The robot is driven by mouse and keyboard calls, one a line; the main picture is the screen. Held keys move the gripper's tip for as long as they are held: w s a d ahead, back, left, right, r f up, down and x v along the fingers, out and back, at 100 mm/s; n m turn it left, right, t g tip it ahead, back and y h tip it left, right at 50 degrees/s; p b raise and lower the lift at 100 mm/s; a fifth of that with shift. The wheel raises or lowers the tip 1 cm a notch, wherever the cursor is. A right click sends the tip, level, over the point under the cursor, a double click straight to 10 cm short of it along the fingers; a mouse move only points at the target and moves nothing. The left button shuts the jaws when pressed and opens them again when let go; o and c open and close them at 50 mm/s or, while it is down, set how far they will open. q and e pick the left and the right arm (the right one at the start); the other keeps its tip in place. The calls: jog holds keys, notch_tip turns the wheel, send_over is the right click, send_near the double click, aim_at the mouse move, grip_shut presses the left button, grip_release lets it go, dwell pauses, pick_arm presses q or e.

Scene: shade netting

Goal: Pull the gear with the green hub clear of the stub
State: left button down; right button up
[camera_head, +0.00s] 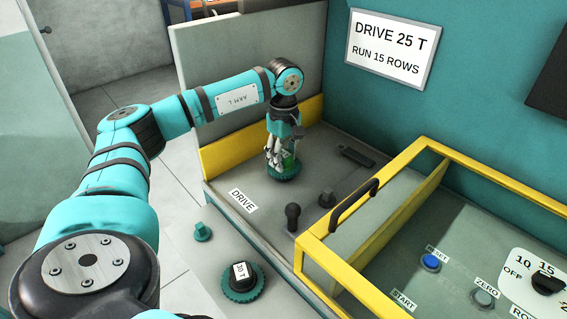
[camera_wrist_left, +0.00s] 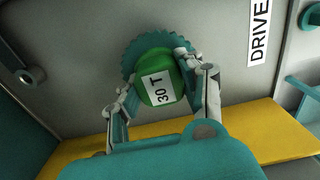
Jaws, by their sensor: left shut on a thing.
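The gear with the green hub (camera_head: 287,173) is teal and toothed, at the back of the grey DRIVE panel. In the left wrist view its green hub (camera_wrist_left: 158,72) carries a "30 T" label, with the teal teeth (camera_wrist_left: 130,62) around it. My left gripper (camera_head: 276,158) points down from above, its two fingers closed on opposite sides of the green hub; the fingers (camera_wrist_left: 162,90) also show in the wrist view. The stub is hidden under the gear, and I cannot tell whether the gear sits fully on it. My right gripper is not in view.
A second teal gear with a black hub (camera_head: 240,284) lies at the front, beside a small teal knob (camera_head: 202,232). A black-knobbed lever (camera_head: 292,216) and a dark peg (camera_head: 326,198) stand on the panel. A yellow guard frame (camera_head: 440,150) stands right; a yellow rail (camera_head: 225,150) runs behind left.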

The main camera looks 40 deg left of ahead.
aim_at(284, 153)
pick_arm(q)
jog(key=shift+r+p, duration=0.7)
jog(key=shift+r, duration=0.25)
jog(key=shift+r+p, duration=0.5)
jog(key=shift+r, duration=0.1)
jog(key=shift+r+p, duration=1.2)
jog(key=shift+r, duration=0.35)
jog(key=shift+r+p, duration=1.65)
jog(key=shift+r, duration=0.35)
jog(key=shift+f, duration=0.1)
